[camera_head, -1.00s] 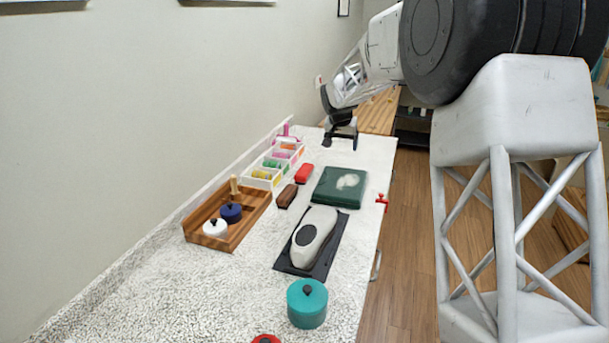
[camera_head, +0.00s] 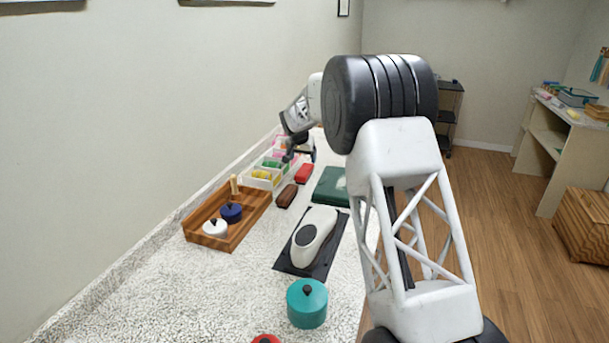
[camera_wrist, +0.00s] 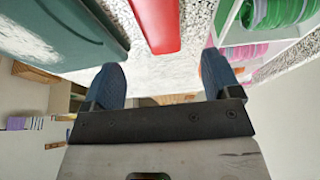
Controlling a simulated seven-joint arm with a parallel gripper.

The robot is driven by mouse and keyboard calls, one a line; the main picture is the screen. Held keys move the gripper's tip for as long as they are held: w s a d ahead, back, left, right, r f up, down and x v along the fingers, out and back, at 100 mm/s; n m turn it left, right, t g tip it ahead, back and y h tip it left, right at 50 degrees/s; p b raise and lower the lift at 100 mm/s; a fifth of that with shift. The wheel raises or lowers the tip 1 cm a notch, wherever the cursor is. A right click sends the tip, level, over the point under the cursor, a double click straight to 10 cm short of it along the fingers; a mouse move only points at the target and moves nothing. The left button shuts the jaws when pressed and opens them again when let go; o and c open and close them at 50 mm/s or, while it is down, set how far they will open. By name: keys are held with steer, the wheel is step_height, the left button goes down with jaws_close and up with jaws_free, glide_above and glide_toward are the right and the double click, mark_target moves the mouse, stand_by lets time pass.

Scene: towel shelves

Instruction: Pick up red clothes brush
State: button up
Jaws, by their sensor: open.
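The red clothes brush (camera_head: 304,173) lies on the speckled counter, between the white divided organizer and the dark green case. In the wrist view the red brush (camera_wrist: 157,22) shows at the top middle, beyond my fingertips and roughly in line with the gap between them. My gripper (camera_head: 300,153) is just past the brush on its far side, above the counter. In the wrist view my gripper (camera_wrist: 160,75) has its two dark blue fingers apart with nothing between them. The brush's far end runs out of the wrist view.
A brown brush (camera_head: 287,196) lies just nearer than the red one. The green case (camera_head: 330,184) is close on the right, the white organizer (camera_head: 262,181) close on the left. A wooden tray (camera_head: 228,240), a white iron-like object (camera_head: 315,235) and a teal pot (camera_head: 307,304) stand nearer.

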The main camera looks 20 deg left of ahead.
mark_target(304, 169)
steer(key=shift+f, duration=0.15)
steer(key=shift+x, duration=1.15)
steer(key=shift+f, duration=0.1)
steer(key=shift+x, duration=2.55)
steer(key=shift+s+f, duration=0.1)
steer(key=shift+f, duration=0.15)
steer(key=c, duration=1.1)
steer(key=shift+o, duration=0.2)
steer(key=shift+a+r, duration=0.1)
steer(key=shift+r, duration=0.05)
steer(key=shift+r, duration=5.1)
